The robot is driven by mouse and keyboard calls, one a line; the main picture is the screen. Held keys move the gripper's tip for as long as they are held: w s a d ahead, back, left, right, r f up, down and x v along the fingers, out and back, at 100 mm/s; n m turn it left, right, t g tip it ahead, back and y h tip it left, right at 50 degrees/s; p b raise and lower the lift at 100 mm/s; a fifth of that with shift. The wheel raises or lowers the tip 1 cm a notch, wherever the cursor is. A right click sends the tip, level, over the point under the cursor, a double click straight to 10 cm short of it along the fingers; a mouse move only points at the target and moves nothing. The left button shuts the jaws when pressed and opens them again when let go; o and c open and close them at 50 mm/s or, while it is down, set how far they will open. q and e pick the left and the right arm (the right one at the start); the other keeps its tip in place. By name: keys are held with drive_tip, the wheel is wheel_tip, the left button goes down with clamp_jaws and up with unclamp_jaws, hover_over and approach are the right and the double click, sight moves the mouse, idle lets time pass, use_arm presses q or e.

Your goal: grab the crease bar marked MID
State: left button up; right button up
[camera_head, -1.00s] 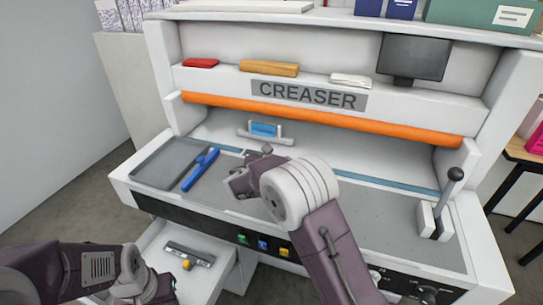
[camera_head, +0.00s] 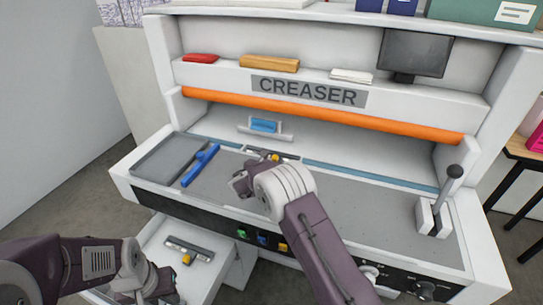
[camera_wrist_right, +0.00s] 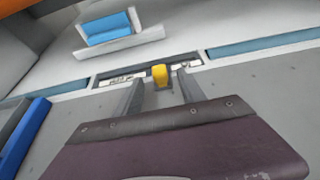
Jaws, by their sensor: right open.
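A bar with a yellow grip (camera_head: 275,157) lies in the slot at the back of the creaser bed; in the right wrist view its yellow grip (camera_wrist_right: 160,75) stands up. Its small lettering is too blurred to read. My right gripper (camera_head: 240,184) is over the bed, in front of this bar. In the wrist view, the open, empty jaws (camera_wrist_right: 157,88) point at the yellow grip, which appears between the fingers; I cannot tell if they touch it. Another bar with a yellow grip (camera_head: 187,259) lies in the open drawer. My left gripper (camera_head: 165,290) is low beside the drawer, its jaws unclear.
A blue-handled tool (camera_head: 200,166) lies beside the grey tray (camera_head: 147,172) at left. A blue block on a holder (camera_head: 264,126) sits behind the slot. The orange roller (camera_head: 320,117) spans above. A lever (camera_head: 441,200) stands at right; the bed between is clear.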

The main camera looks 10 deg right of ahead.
drive_tip(key=shift+x, duration=1.05)
drive_tip(key=shift+s+a, duration=0.1)
clamp_jaws()
drive_tip(key=shift+r, duration=0.1)
